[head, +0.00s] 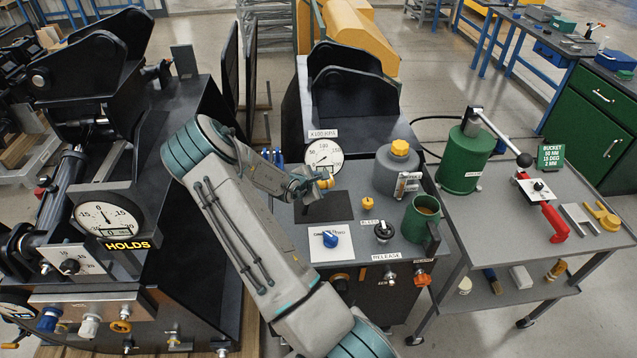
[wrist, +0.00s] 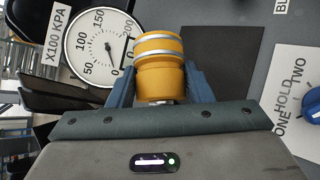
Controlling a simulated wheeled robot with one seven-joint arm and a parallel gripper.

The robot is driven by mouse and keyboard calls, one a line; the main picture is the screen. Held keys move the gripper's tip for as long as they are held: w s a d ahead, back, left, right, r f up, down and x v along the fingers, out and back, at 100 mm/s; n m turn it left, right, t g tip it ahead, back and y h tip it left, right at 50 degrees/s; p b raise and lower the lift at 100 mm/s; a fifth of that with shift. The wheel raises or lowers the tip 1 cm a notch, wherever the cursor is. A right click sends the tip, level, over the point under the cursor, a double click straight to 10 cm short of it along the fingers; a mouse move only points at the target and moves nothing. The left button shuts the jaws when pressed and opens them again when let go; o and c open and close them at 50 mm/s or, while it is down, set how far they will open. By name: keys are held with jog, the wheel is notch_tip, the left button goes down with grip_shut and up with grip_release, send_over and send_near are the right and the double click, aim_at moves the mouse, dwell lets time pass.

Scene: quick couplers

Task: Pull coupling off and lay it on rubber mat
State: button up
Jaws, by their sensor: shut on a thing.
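My gripper (head: 312,186) is shut on a yellow coupling (wrist: 158,65) with silvery bands. In the wrist view the coupling sits between the two blue-grey fingers, with a bit of bare metal at its near end. In the head view the coupling (head: 326,184) shows just below the round gauge, at the far edge of the rubber mat. The black rubber mat (head: 326,209) lies bare on the grey bench top; it also shows in the wrist view (wrist: 222,55), right of the coupling. I cannot tell whether the coupling touches anything beyond my fingers.
The gauge (head: 323,157) stands close behind the coupling. A white plate with a blue knob (head: 331,239) lies in front of the mat. A yellow bleed knob (head: 367,203), a black knob (head: 383,232), a grey canister (head: 398,172) and a green mug (head: 421,218) stand to the right.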

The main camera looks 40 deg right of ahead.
aim_at(320, 210)
jog(key=shift+r, duration=0.1)
jog(key=shift+f+b, duration=2.4)
jog(key=shift+f, duration=1.4)
jog(key=shift+f, duration=0.2)
jog(key=o, duration=1.1)
jog(key=shift+s, duration=0.1)
jog(key=shift+o, duration=0.2)
jog(key=shift+s+f, duration=0.1)
jog(key=shift+f, duration=0.05)
jog(key=shift+s+a+f, duration=0.1)
jog(key=shift+s+f, duration=0.05)
jog(key=b+v, duration=0.1)
jog(key=v, duration=1.3)
jog(key=shift+w+r+b, duration=0.4)
